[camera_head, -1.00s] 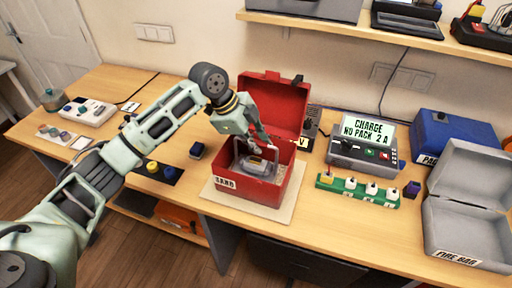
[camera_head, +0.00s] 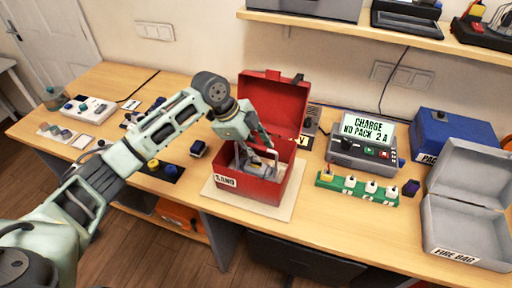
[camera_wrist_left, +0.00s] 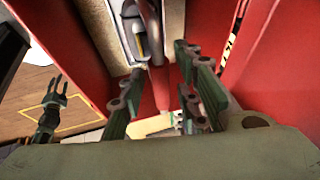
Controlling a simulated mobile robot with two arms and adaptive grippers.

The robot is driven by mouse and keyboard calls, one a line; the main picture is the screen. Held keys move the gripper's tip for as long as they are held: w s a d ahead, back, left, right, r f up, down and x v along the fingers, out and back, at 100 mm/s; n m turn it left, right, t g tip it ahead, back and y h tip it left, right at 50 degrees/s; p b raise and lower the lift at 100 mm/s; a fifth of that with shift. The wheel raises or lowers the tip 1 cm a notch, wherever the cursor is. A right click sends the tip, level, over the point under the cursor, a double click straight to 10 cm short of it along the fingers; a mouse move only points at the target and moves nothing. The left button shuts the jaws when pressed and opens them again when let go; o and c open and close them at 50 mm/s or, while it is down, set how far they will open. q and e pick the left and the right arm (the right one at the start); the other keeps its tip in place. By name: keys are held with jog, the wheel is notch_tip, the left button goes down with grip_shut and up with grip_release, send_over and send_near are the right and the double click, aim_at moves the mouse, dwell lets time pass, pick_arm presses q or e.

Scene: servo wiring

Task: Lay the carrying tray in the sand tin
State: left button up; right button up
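My left gripper (camera_head: 262,143) reaches down into the tin at the handle. In the left wrist view its fingers (camera_wrist_left: 157,92) stand apart on either side of the handle bar (camera_wrist_left: 154,45), with part of the tray (camera_wrist_left: 134,35) beyond.
The tin stands on a pale board (camera_head: 222,197). A blue pack box (camera_head: 450,140) stands behind. Small parts lie left of the tin.

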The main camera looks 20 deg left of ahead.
pick_arm(q)
jog(key=b+v, duration=0.2)
jog(key=v, duration=1)
jog(key=shift+b, duration=0.35)
jog(key=shift+r, duration=0.1)
